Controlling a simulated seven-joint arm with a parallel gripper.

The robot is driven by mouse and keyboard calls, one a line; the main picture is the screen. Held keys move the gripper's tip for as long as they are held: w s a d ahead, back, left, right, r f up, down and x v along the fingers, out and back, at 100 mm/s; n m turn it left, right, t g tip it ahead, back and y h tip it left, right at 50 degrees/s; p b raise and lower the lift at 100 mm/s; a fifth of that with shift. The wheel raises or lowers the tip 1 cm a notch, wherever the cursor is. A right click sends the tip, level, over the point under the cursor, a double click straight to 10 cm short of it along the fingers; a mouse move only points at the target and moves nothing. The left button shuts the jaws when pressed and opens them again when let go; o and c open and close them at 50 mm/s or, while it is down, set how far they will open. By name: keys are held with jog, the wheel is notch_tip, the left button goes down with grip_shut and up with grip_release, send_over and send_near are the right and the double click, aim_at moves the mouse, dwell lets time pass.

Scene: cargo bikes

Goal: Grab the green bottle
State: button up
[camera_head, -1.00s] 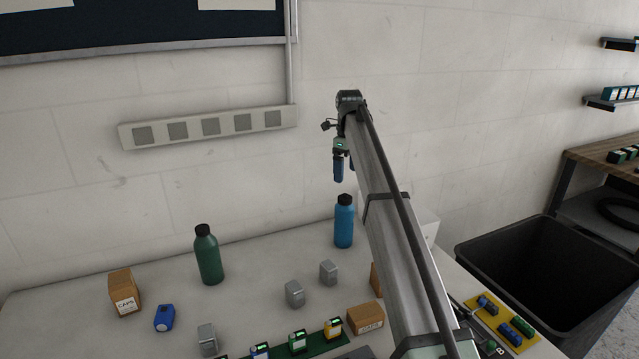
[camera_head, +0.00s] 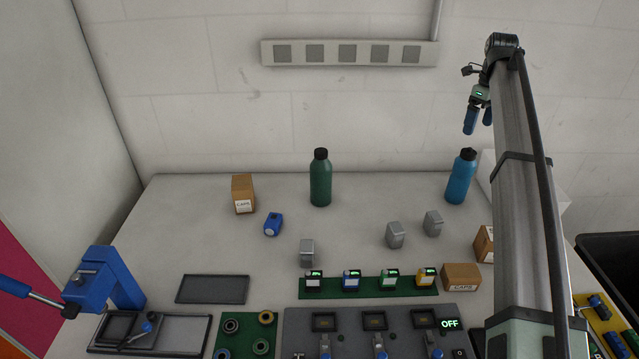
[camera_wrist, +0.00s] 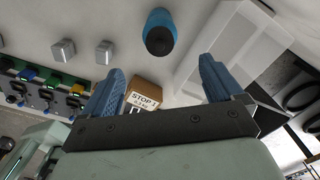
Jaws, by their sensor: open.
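The green bottle (camera_head: 320,179) with a black cap stands upright at the back middle of the table in the head view. It is not seen in the wrist view. My gripper (camera_head: 478,120) is raised above the table's back right, well to the right of the green bottle. Its two blue fingers are apart and empty, as the wrist view also shows (camera_wrist: 164,92). A blue bottle (camera_head: 460,178) stands upright below my gripper and shows from above in the wrist view (camera_wrist: 160,34).
A small box (camera_head: 243,194) and a blue block (camera_head: 273,224) are left of the green bottle. Grey blocks (camera_head: 395,235) stand in front. A green strip (camera_head: 368,287) holds several small devices. A white bin (camera_wrist: 222,50) lies beside the blue bottle. Table between the bottles is clear.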

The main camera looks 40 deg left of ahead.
jog(key=shift+o, duration=0.7)
jog(key=n, duration=0.3)
send_over(321, 151)
notch_tip(321, 151, down, 13)
jog(key=shift+f, duration=0.1)
jog(key=shift+c, duration=0.3)
grip_shut()
dwell(0.3)
